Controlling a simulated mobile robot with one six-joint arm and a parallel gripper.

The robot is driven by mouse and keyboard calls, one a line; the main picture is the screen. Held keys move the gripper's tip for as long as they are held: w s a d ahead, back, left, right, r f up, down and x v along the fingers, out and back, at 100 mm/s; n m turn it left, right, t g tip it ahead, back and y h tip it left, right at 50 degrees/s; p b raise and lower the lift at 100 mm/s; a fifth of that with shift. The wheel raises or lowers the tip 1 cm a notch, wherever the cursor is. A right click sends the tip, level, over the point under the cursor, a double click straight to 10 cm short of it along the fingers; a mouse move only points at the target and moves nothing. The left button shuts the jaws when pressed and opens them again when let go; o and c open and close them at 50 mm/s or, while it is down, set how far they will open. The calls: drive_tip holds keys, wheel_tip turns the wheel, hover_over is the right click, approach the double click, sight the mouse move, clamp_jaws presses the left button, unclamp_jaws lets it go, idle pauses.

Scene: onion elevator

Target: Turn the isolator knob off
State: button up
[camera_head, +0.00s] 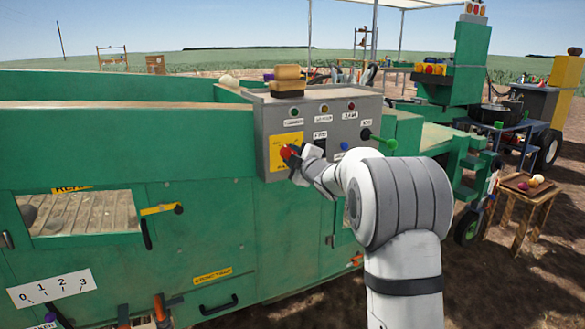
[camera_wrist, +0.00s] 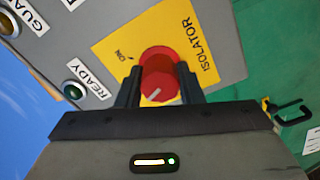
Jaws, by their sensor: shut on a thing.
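The red isolator knob (camera_wrist: 160,84) sits on a yellow plate (camera_wrist: 207,30) marked "ISOLATOR" and "ON" in the wrist view. A pale pointer line shows on its face. My gripper (camera_wrist: 158,88) is shut on the knob, with one dark finger on each side. In the head view the knob (camera_head: 286,152) shows at the left of the grey control panel (camera_head: 345,107), and my gripper (camera_head: 297,158) reaches it from the right. My fingers hide part of the plate.
A green lamp marked "READY" (camera_wrist: 75,91) is beside the plate. A green-knobbed lever (camera_head: 389,143) and a blue button (camera_head: 344,146) are right of my gripper. A yellowish block (camera_head: 287,79) stands on top of the panel. Green machine walls (camera_head: 110,140) extend left.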

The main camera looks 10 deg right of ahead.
drive_tip(key=n+b, duration=0.4)
drive_tip(key=shift+f+n, duration=0.1)
drive_tip(key=shift+n, duration=0.2)
idle(0.3)
drive_tip(key=o, duration=1)
drive_tip(key=shift+c, duration=0.2)
drive_tip(key=p+v, duration=0.1)
drive_tip(key=v, duration=0.7)
